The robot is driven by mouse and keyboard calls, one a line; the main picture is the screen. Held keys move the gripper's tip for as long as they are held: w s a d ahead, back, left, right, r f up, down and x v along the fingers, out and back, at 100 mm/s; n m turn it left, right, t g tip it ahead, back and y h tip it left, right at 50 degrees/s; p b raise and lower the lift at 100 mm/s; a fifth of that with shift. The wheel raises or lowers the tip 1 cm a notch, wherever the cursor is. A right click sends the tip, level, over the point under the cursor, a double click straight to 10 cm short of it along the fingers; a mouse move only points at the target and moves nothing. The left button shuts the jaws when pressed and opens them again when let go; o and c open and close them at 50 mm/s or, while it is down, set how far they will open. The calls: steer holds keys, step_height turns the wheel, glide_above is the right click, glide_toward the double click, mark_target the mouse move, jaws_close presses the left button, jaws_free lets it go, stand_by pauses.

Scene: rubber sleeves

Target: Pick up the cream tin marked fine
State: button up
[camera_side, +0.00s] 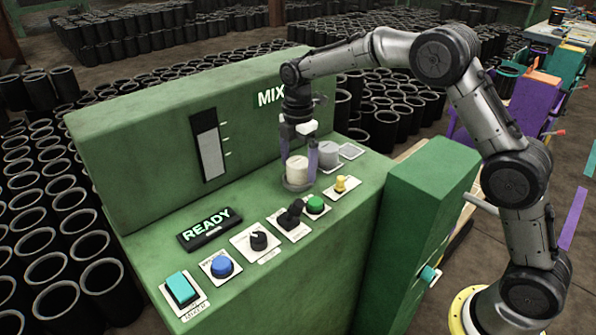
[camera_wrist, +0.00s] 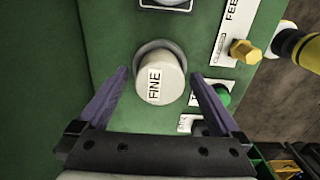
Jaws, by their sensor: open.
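The cream tin (camera_side: 297,169) is a short cylinder standing upright on a dark round base on the green console. In the wrist view the tin (camera_wrist: 160,78) shows a white label reading FINE. My gripper (camera_side: 299,162) is above the console with its purple fingers pointing down, one on each side of the tin. In the wrist view my gripper (camera_wrist: 158,78) is open, and there is a visible gap between each finger and the tin. The tin's underside is hidden.
A yellow knob (camera_side: 341,184), a green button (camera_side: 316,204) and a black lever (camera_side: 291,214) sit in front. The console's tall back panel (camera_side: 160,130) rises behind.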

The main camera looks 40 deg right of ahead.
steer(key=shift+f, duration=0.2)
jaws_close()
stand_by(0.4)
steer(key=shift+r, duration=0.1)
